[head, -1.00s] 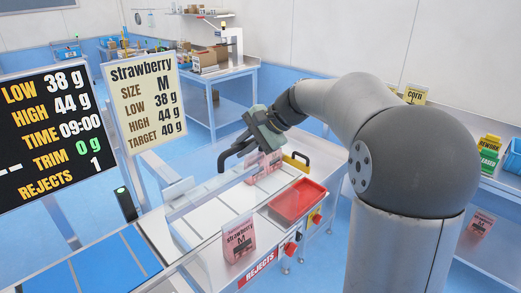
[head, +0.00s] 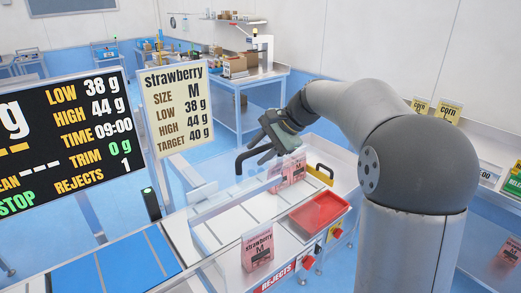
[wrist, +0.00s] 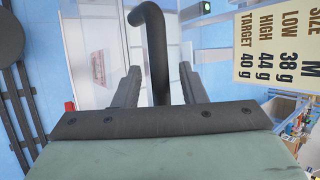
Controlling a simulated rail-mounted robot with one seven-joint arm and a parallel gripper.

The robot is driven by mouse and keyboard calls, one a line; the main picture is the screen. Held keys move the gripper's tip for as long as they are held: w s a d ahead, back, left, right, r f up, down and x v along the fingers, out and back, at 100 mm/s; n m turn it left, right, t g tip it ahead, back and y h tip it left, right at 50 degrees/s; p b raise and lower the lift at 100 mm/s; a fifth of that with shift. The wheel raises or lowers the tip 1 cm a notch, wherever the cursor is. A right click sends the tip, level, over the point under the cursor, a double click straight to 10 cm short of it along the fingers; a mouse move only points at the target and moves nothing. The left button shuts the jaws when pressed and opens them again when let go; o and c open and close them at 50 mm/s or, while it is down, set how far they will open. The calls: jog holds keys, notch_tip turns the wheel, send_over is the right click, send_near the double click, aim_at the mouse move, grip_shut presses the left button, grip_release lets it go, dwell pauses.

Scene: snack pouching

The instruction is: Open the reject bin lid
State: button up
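The clear lid (head: 232,200) lies over the white station with the REJECTS label (head: 275,277); its edges are hard to make out. A black bent handle (head: 239,166) stands up at its far left side, and it also shows in the wrist view (wrist: 157,50). My gripper (head: 262,146) is at this handle. In the wrist view my gripper (wrist: 160,88) has its two dark fingers apart, with the black bar between them and gaps visible on both sides. The bar's lower end is hidden behind the gripper body.
The weight display (head: 85,140) and strawberry sign (head: 176,105) stand left.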

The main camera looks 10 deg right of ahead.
jog(key=b+v, duration=0.2)
jog(key=v, duration=1.5)
jog(key=shift+r, duration=0.15)
jog(key=shift+d, duration=0.15)
jog(key=s+a+f+n+h, duration=0.2)
jog(key=s+f+n, duration=0.1)
jog(key=s+f, duration=0.6)
jog(key=s+a+f+n+g+h+b, duration=0.1)
jog(key=s+f+n, duration=0.3)
jog(key=s+f, duration=0.5)
jog(key=s+a+f+n+g+h+b, duration=0.1)
jog(key=s+f+n+h, duration=0.3)
jog(key=s+f, duration=0.6)
notch_tip(320, 180, down, 4)
jog(key=shift+a+r, duration=0.1)
jog(key=shift+a, duration=0.8)
